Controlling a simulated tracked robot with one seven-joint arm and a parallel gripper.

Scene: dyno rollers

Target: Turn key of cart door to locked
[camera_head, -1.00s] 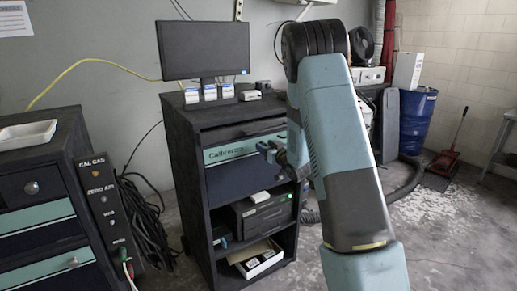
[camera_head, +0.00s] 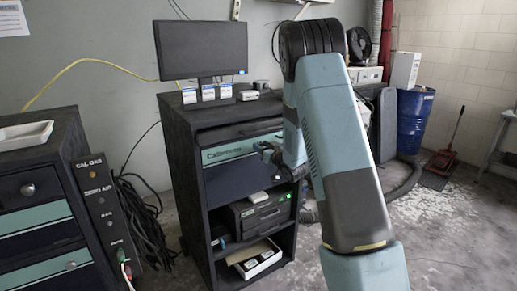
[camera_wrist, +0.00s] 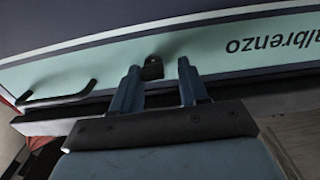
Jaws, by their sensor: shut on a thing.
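The cart (camera_head: 178,160) is dark and stands left of my arm. Its door front carries a teal strip (camera_head: 228,152) with lettering, which shows upside down in the wrist view (camera_wrist: 225,70). A small black key piece (camera_wrist: 152,68) sticks out of the teal strip, between my two fingertips. My gripper (camera_wrist: 158,70) is shut on the key, with a blue-grey finger on either side. In the head view my gripper (camera_head: 266,151) is at the right part of the strip, and the key is too small to make out. The key's exact turn angle cannot be told.
A black bar handle (camera_wrist: 60,95) is on the teal strip, left of my fingers in the wrist view. A monitor (camera_head: 202,50) stands on the cart, with open shelves below the door. A second cabinet (camera_head: 35,205) is at left. Open floor (camera_head: 440,235) lies at right.

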